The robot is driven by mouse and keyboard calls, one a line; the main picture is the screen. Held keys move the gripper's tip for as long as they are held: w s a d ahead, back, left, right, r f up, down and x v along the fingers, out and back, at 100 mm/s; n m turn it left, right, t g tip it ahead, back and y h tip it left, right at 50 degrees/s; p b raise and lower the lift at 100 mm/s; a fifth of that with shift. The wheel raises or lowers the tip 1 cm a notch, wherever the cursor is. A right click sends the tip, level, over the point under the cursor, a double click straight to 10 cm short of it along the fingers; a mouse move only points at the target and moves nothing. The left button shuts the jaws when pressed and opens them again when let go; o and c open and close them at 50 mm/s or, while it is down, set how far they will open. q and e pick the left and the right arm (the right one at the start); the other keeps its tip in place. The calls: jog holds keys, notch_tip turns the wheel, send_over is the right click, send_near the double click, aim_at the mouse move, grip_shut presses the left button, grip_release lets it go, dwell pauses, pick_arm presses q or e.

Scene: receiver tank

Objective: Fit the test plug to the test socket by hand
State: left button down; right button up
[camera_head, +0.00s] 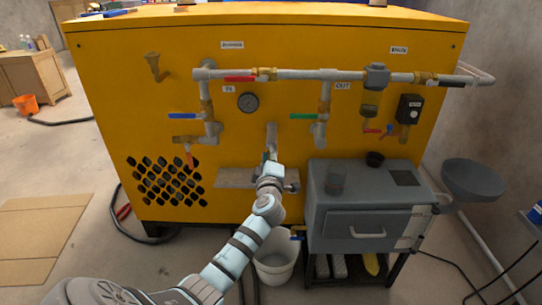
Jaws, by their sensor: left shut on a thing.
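My left gripper (269,159) is at the front of the yellow cabinet (340,125), just above the small grey shelf (235,178). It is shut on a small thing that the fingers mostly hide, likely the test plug. A short grey pipe stub (271,134) stands directly above the fingertips and looks like the test socket. From this angle I cannot tell whether the held thing touches the stub or is apart from it. My right gripper is not in view.
A grey box (368,210) stands to the right. A white bucket (275,264) is below.

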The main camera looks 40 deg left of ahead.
pick_arm(q)
jog(key=m, duration=1.5)
jog(key=shift+m, duration=0.3)
jog(key=c, duration=1.9)
grip_release()
jog(key=m, duration=0.5)
jog(key=shift+w, duration=0.1)
jog(key=o, duration=0.5)
jog(key=shift+o, duration=0.2)
